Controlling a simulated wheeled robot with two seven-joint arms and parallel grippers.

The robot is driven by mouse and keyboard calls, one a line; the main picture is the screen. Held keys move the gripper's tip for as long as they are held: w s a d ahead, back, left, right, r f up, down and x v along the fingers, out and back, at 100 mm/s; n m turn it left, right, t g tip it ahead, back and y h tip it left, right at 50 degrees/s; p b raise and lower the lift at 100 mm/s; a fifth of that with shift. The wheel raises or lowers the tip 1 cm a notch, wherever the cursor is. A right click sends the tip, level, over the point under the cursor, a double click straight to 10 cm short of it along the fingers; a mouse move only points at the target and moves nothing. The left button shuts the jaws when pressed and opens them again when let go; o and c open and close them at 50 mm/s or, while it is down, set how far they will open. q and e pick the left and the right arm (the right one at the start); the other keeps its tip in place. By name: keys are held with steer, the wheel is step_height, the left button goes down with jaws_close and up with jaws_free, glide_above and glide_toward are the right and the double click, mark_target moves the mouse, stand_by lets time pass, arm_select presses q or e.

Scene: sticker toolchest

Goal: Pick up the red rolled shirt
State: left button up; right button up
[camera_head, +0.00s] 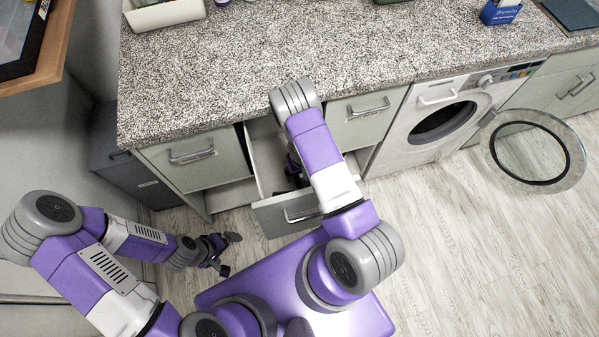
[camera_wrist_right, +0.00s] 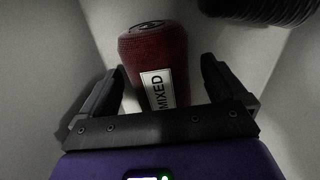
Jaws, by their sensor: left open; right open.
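The red rolled shirt (camera_wrist_right: 156,65) shows in the right wrist view as a dark red roll with a white label reading "MIXED". It lies inside the drawer, between the two fingers of my right gripper (camera_wrist_right: 160,90), which is open. I cannot tell whether the fingers touch it. In the head view my right arm reaches down into the open drawer (camera_head: 285,213) and hides the shirt. My left gripper (camera_head: 224,254) is open and empty, low at the left above the floor.
A dark, ribbed rounded thing (camera_wrist_right: 258,10) is at the top right of the right wrist view. The speckled countertop (camera_head: 400,40) extends over the drawer. A washing machine (camera_head: 435,120) with its round door (camera_head: 533,150) open stands to the right. Floor (camera_head: 470,240) is clear there.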

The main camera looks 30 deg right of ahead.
steer(key=shift+f, duration=0.4)
steer(key=shift+c, duration=0.3)
steer(key=c, duration=1.1)
steer(key=shift+r, duration=0.15)
